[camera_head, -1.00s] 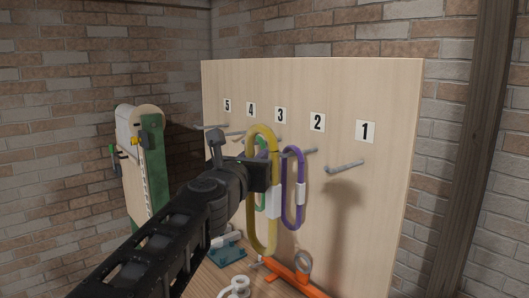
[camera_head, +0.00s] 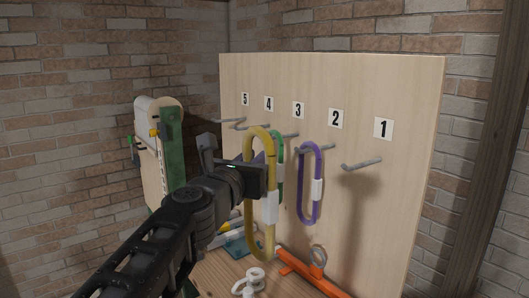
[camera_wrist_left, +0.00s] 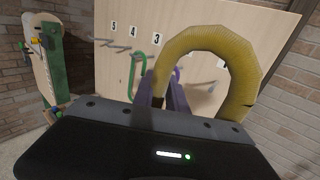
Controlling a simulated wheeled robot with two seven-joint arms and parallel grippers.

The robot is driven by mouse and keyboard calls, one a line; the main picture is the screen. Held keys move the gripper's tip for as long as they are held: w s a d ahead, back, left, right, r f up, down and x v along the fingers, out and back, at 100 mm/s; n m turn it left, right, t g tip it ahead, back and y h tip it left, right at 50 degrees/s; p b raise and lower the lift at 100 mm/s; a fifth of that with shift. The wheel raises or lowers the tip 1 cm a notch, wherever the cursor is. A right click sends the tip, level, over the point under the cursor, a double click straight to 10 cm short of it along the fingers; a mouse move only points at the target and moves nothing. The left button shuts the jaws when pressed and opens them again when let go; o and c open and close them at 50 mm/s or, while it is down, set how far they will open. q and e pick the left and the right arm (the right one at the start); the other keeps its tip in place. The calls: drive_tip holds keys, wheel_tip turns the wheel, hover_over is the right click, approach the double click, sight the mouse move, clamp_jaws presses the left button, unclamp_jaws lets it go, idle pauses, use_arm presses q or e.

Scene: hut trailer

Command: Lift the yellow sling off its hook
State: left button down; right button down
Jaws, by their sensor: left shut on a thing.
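The yellow sling (camera_head: 249,215) is a long upright loop with a white sleeve. My left gripper (camera_head: 259,179) is shut on its upper part, in front of the pegboard (camera_head: 400,220). In the left wrist view the loop's yellow top (camera_wrist_left: 205,37) arches above the fingers (camera_wrist_left: 165,97), and I see no hook passing under that arch. In the head view it hangs in front of the hooks and partly covers the green sling (camera_head: 281,165). My right gripper is not in view.
The purple sling (camera_head: 302,190) hangs on the hook under number 2, close to the right. The hook under number 1 (camera_head: 360,164) is empty. An orange tool (camera_head: 308,275) and a white coiled item (camera_head: 250,283) lie below. A green-and-wood stand (camera_head: 170,150) is at left.

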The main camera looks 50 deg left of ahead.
use_arm(q)
drive_tip(key=s+p, duration=0.3)
drive_tip(key=s, duration=0.9)
drive_tip(key=shift+s+d, duration=0.15)
drive_tip(key=shift+s, duration=0.1)
